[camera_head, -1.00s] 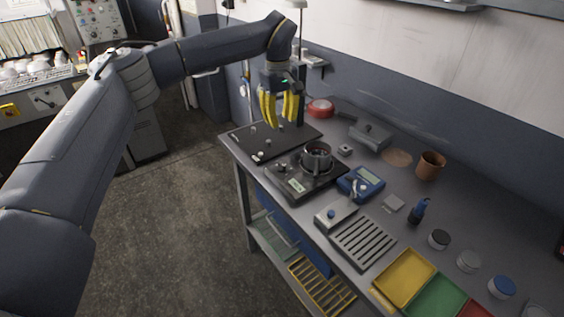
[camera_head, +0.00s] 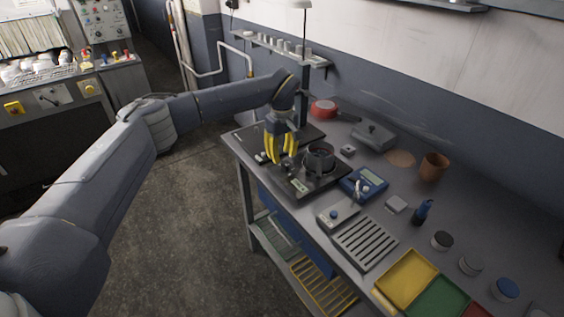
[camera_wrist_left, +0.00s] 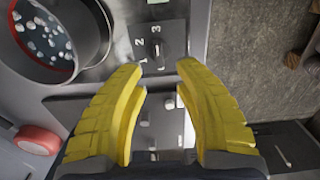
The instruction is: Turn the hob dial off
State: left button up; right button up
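The hob (camera_head: 305,190) is a dark slab at the left end of the bench, with a dark pan (camera_head: 320,160) on it. In the left wrist view the pan (camera_wrist_left: 103,30) shows at the upper left, with pale bits inside. The hob dial (camera_wrist_left: 154,46) is a small dark knob with the figures 1, 2 and 3 around it; its exact setting is hard to tell. My left gripper (camera_head: 280,160) has yellow fingers and points down over the hob's left side. Its fingers (camera_wrist_left: 161,80) are apart and empty, with the dial just beyond the tips. My right gripper is out of view.
A blue meter (camera_head: 364,184), a grey lidded box (camera_head: 373,137), a red round item (camera_head: 323,108) and a slotted grey plate (camera_head: 364,243) stand around. The bench edge drops to open floor.

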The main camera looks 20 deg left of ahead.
aim_at(285, 167)
pick_arm(q)
jog(key=shift+f, duration=1.75)
grip_shut()
